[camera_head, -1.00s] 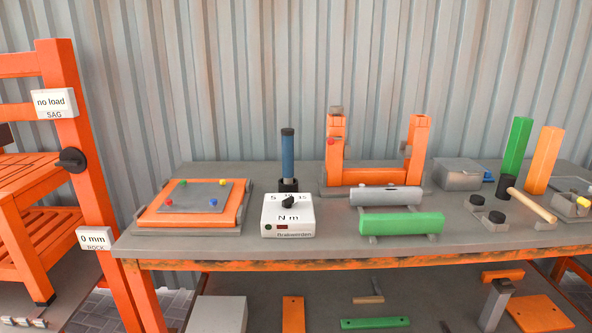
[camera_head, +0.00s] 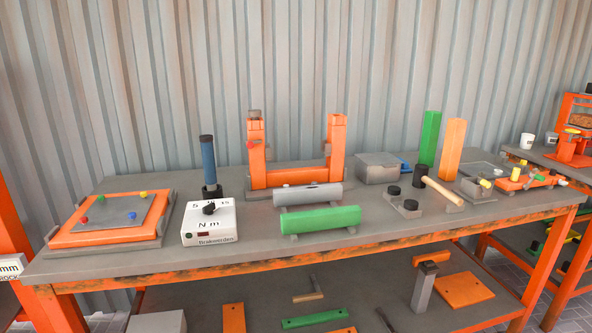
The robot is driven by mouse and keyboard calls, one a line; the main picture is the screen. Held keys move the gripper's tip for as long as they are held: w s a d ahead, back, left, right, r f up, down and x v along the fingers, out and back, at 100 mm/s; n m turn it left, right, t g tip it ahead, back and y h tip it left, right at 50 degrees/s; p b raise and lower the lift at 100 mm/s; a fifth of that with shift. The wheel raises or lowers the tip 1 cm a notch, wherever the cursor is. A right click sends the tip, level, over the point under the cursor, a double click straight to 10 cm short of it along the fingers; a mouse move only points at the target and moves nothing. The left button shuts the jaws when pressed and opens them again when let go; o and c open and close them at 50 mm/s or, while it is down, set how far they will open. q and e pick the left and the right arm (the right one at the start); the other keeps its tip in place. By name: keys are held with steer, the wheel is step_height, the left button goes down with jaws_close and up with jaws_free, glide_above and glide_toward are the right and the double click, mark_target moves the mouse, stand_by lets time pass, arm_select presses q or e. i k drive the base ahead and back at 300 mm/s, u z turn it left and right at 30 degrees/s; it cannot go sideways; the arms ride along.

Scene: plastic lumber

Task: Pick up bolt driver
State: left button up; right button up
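An upright blue cylindrical tool with a black top (camera_head: 208,160), which looks like the bolt driver, stands in a dark holder (camera_head: 212,192) on the left part of the workbench. It is just behind a white box (camera_head: 209,223) with a dial, marked "N m". Its lower end is hidden in the holder. Neither of my grippers shows in the head view.
The grey workbench (camera_head: 150,262) has an orange-framed tray (camera_head: 112,218) at left. An orange U-shaped frame (camera_head: 297,180) stands behind grey and green bars (camera_head: 320,218). A mallet (camera_head: 440,190) and upright green and orange posts (camera_head: 430,138) are at right. The front edge is mostly clear.

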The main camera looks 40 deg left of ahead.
mark_target(206, 141)
steer(key=z, duration=0.15)
steer(key=i, duration=0.95)
steer(key=u, duration=0.2)
